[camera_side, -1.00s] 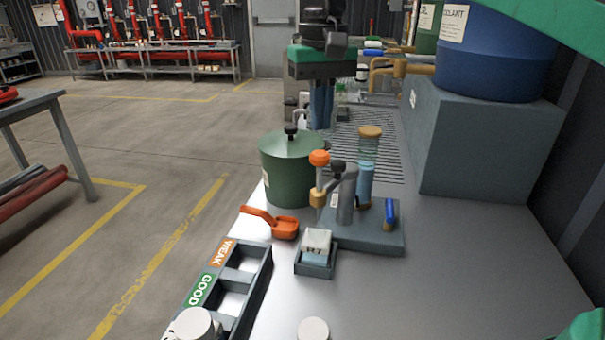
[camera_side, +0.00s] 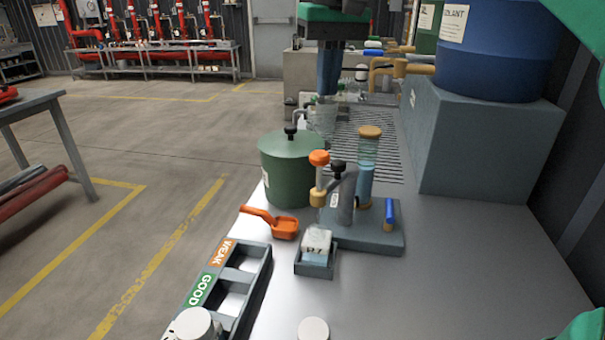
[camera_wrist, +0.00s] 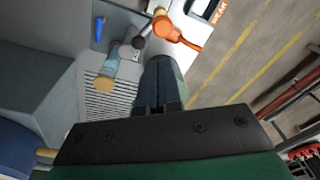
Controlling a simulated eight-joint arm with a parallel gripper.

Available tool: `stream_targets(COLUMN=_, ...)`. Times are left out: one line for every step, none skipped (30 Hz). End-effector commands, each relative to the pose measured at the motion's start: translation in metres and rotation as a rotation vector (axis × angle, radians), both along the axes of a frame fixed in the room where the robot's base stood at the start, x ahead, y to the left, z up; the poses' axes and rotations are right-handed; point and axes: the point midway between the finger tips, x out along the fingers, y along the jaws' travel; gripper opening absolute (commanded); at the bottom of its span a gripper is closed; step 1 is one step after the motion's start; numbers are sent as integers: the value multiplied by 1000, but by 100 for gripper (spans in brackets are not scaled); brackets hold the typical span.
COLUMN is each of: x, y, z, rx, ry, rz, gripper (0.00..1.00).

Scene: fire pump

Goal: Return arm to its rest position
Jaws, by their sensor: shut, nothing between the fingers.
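My gripper (camera_side: 328,92) points down in the side view, in the air above the far part of the bench, behind the green lidded pot. Its blue fingers are together and hold nothing.
A green pot (camera_side: 289,170) stands before a drain grate (camera_side: 378,150). A test stand (camera_side: 370,238), orange scoop (camera_side: 284,228), small tray (camera_side: 316,270) and a WEAK/GOOD sorting rack (camera_side: 243,284) sit nearer. A blue drum (camera_side: 497,65) stands on a grey block at right.

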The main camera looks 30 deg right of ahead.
Motion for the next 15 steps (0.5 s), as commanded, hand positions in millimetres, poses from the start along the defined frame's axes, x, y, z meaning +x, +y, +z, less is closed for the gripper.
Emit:
stream_targets(x=-3, y=-6, z=-3, rx=4, ry=-36, rz=12, gripper=0)
stream_targets(x=-5, y=-10, z=-6, rx=6, ry=-62, rz=22, gripper=0)
stream_targets(x=-9, y=-15, z=-11, rx=7, ry=-96, rz=35, gripper=0)
stream_targets(x=-12, y=-19, z=-16, rx=7, ry=-122, rz=46, gripper=0)
stream_targets(x=-15, y=-22, z=-21, rx=6, ry=-149, rz=57, gripper=0)
stream_targets(x=-21, y=-27, z=-29, rx=4, ry=-184, rz=71, gripper=0)
stream_targets(x=-25, y=-31, z=-36, rx=2, ry=-210, rz=81, gripper=0)
stream_targets(x=-30, y=-34, z=-43, rx=-1, ry=-237, rz=93, gripper=0)
stream_targets(x=-37, y=-39, z=-54, rx=-6, ry=-272, rz=106, gripper=0)
stream_targets(x=-43, y=-42, z=-62, rx=-11, ry=-299, rz=116, gripper=0)
stream_targets(x=-49, y=-45, z=-71, rx=-17, ry=-325, rz=127, gripper=0)
stream_targets(x=-57, y=-49, z=-84, rx=-26, ry=-358, rz=139, gripper=0)
stream_targets(x=-63, y=-52, z=-93, rx=-32, ry=-382, rz=148, gripper=0)
stream_targets(x=-69, y=-55, z=-102, rx=-39, ry=-405, rz=157, gripper=0)
stream_targets(x=-76, y=-58, z=-114, rx=-48, ry=-432, rz=168, gripper=0)
